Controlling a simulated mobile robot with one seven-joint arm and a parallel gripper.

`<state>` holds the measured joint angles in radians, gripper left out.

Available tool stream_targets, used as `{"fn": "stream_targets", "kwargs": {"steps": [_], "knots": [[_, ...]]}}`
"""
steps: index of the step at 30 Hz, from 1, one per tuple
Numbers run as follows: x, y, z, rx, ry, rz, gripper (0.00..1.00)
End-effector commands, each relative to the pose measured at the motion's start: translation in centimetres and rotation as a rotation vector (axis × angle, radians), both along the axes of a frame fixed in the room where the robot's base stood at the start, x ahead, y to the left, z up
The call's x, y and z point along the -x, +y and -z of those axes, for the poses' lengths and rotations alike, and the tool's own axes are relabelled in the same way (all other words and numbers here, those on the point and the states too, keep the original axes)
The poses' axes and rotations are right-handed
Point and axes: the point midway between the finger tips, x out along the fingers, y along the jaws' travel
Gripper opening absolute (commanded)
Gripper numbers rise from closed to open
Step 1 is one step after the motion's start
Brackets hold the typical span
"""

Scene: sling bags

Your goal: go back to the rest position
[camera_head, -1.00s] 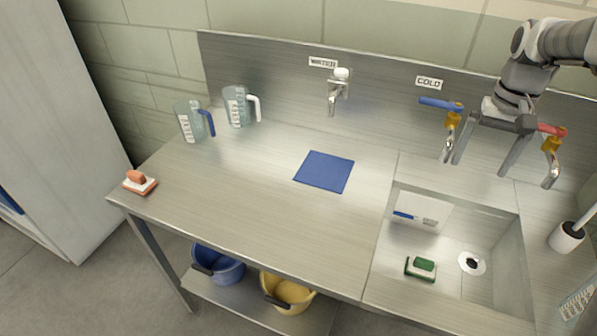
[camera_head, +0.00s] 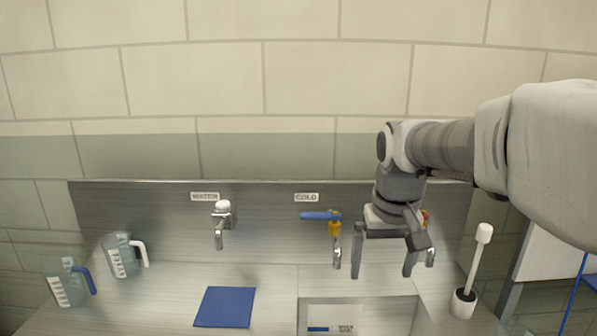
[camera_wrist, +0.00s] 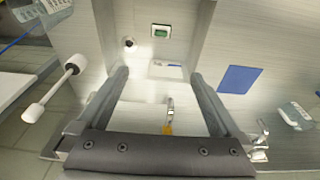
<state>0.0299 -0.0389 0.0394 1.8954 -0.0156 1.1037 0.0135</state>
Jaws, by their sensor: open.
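My gripper (camera_head: 381,272) is open and empty, pointing down in front of the right part of the steel backsplash. In the head view it is just right of the cold tap with the blue lever (camera_head: 322,216). A tap with a red lever (camera_head: 426,218) is mostly hidden behind it. The wrist view shows both fingers of my gripper (camera_wrist: 161,82) spread apart with nothing held between them. Below them are a tap spout (camera_wrist: 170,106) and the sink, with a green sponge (camera_wrist: 161,31) inside it.
A blue mat (camera_head: 224,307) lies on the counter. Two measuring jugs, one with a blue handle (camera_head: 66,283) and one with a white handle (camera_head: 122,257), stand at the left. A white tap (camera_head: 222,222) is on the backsplash. A brush in a holder (camera_head: 464,302) stands at the right.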

Motion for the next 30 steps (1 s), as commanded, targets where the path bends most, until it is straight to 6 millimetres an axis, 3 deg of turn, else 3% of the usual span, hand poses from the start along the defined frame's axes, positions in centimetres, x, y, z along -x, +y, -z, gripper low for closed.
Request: {"fn": "stream_targets", "kwargs": {"steps": [7, 15, 21, 30], "knots": [[7.0, 0.0, -1.3, 0.001, -0.12, -0.002, 1.0], [13.7, -0.1, -0.1, -0.007, -0.24, -0.001, 1.0], [16.4, -0.1, 1.1, -0.012, -0.297, -0.001, 1.0], [17.1, -0.1, 1.6, -0.014, -0.31, -0.002, 1.0]]}}
